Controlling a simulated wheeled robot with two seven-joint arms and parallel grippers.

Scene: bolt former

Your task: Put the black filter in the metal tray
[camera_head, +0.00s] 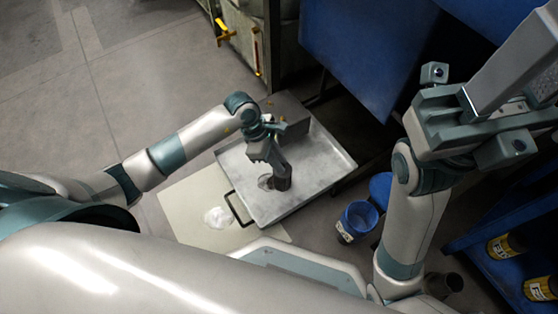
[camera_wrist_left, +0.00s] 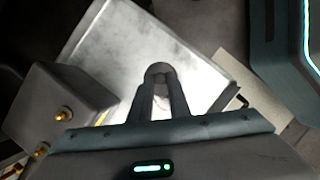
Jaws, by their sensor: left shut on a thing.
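The metal tray (camera_head: 318,150) lies below my left arm, with a dark handle at its front-left side; its pale floor and rim also show in the wrist view (camera_wrist_left: 97,40). My left gripper (camera_head: 276,172) is over the tray, pointing down, shut on the black filter (camera_head: 283,182), a small dark cylinder. In the wrist view the fingers (camera_wrist_left: 159,88) close on the filter's round grey end (camera_wrist_left: 158,70). I cannot tell whether the filter touches the tray floor.
A grey box (camera_head: 291,112) with brass fittings stands at the tray's back. A blue cup (camera_head: 359,218) is right of the tray. A white patch (camera_head: 217,217) lies on the pale mat (camera_head: 188,205). Yellow-labelled cans (camera_head: 505,247) sit on a blue shelf at right.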

